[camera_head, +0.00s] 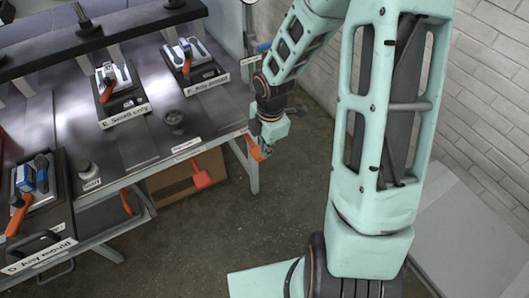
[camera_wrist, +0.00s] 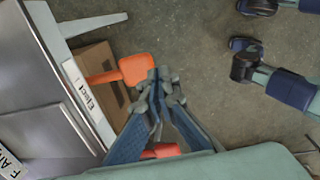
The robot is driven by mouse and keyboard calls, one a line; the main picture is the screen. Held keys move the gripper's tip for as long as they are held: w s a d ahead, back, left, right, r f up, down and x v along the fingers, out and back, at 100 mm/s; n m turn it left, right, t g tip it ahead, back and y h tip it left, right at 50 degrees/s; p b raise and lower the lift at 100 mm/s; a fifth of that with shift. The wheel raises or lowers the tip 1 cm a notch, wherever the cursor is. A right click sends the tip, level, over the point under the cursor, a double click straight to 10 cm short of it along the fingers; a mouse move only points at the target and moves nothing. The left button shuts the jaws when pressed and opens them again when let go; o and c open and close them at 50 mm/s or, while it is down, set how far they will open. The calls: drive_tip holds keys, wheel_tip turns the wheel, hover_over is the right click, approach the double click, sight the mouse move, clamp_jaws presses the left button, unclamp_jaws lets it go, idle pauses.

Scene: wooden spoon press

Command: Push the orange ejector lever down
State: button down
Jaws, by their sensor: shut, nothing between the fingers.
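The orange ejector lever (camera_head: 201,178) is a flat paddle on a stem, sticking out from under the table's front edge below a white label. In the wrist view the paddle (camera_wrist: 137,69) shows left of my fingertips, its stem running toward the edge labelled "Eject" (camera_wrist: 90,103). My gripper (camera_head: 267,152) hangs near the table's right corner, to the right of the paddle and apart from it in the head view. The fingertips (camera_wrist: 166,82) are together and empty. Their height relative to the paddle is hard to tell.
Another orange piece (camera_head: 254,148) shows beside my gripper at the table corner. A cardboard box (camera_head: 165,186) stands under the table. Presses with orange handles and a dark knob (camera_head: 174,119) stand on the grey table (camera_head: 135,150). Open floor (camera_head: 225,220) lies in front.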

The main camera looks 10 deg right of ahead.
drive_tip(key=r, duration=0.1)
drive_tip(key=s+r, duration=0.1)
drive_tip(key=r, duration=0.1)
drive_tip(key=r+p, duration=0.1)
drive_tip(key=shift+s+d+r, duration=0.25)
drive_tip(key=shift+s+d, duration=0.05)
drive_tip(key=shift+s, duration=0.05)
